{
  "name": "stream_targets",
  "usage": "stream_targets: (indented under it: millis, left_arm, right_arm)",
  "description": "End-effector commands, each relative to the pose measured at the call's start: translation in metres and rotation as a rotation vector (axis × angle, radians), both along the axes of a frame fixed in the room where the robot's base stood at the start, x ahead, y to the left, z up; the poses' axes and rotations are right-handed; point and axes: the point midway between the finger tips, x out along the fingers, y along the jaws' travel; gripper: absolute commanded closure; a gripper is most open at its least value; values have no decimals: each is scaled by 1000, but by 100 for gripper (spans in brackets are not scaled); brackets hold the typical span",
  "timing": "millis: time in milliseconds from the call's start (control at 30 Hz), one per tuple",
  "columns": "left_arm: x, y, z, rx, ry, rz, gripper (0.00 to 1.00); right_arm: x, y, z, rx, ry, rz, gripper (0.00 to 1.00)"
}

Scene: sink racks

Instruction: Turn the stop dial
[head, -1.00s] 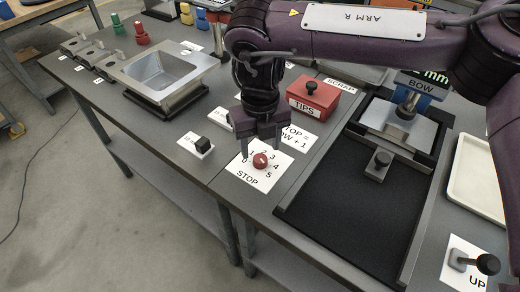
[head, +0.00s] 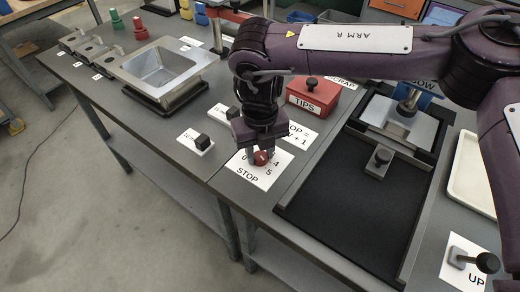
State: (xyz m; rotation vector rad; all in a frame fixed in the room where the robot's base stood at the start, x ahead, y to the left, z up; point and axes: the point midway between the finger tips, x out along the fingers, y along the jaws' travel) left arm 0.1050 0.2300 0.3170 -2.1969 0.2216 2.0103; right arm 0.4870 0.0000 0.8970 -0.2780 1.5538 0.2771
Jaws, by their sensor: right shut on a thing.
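The stop dial (head: 261,158) is a small round red knob with a light mark on it. It sits on a white card (head: 251,176) printed STOP with numbers around the knob; the 0, 4 and 5 show and the others are hidden by my gripper. My right gripper (head: 260,153) comes down from above and is shut on the stop dial, with its fingers on either side of the knob. My left gripper does not show.
A red TIPS box (head: 312,97) stands behind the dial. A black block on a white card (head: 202,142) lies to the left. A metal basin (head: 160,66) stands at left.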

Motion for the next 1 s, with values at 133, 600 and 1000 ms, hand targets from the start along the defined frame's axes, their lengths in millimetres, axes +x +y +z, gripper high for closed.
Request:
stream_targets:
  millis: [133, 600, 1000]
  left_arm:
    - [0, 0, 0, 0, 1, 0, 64]
    - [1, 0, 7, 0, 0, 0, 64]
    - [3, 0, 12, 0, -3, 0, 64]
  right_arm:
    - [0, 0, 1, -1, 0, 8, 91]
    - [0, 0, 2, 1, 1, 269, 91]
    - [0, 1, 1, 2, 0, 649, 91]
